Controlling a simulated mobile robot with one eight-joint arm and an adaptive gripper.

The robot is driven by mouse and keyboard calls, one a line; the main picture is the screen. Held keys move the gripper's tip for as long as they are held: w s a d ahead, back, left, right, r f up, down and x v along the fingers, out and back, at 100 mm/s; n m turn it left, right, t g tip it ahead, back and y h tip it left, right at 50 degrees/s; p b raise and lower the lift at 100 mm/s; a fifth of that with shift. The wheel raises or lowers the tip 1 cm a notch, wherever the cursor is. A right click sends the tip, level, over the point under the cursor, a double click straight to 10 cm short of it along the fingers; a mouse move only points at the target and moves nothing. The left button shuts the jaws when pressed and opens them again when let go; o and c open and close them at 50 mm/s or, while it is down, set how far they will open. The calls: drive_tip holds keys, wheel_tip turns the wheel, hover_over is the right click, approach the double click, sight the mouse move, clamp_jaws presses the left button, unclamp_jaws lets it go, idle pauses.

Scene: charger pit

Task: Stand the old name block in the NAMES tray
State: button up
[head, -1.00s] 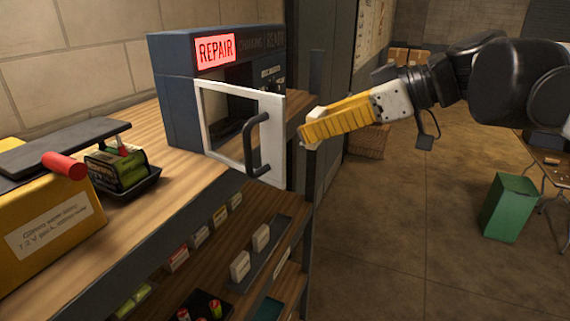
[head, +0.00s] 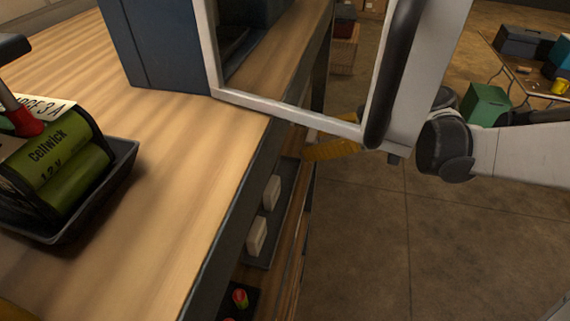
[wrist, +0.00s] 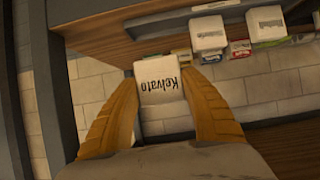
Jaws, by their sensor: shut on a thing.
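My gripper (head: 330,151) shows in the head view just right of the lower shelf, partly hidden behind the white door frame. In the wrist view, its yellow fingers are shut on a white block lettered Kelvato (wrist: 160,88). That block is not clearly visible in the head view. A dark tray (head: 287,187) lies on the shelf under the counter, left of my gripper. Two white blocks stand in it, one nearer (head: 257,237) and one farther (head: 271,193). They show as lettered blocks in the wrist view. No NAMES label is readable.
The open white-framed door (head: 300,112) of the blue cabinet (head: 160,45) hangs above my gripper. The wooden counter (head: 190,175) overhangs the shelf. A black holder with a green Cellwick battery pack (head: 60,165) sits on the counter. Floor to the right is clear; a green bin (head: 486,104) stands beyond.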

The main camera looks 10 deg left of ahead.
hover_over(286, 174)
wheel_tip(286, 174, down, 3)
drive_tip(key=shift+f, duration=0.2)
wheel_tip(286, 174, down, 4)
drive_tip(key=shift+f, duration=0.1)
drive_tip(key=shift+s, duration=0.1)
drive_tip(key=o, duration=0.9)
drive_tip(key=shift+c, duration=0.2)
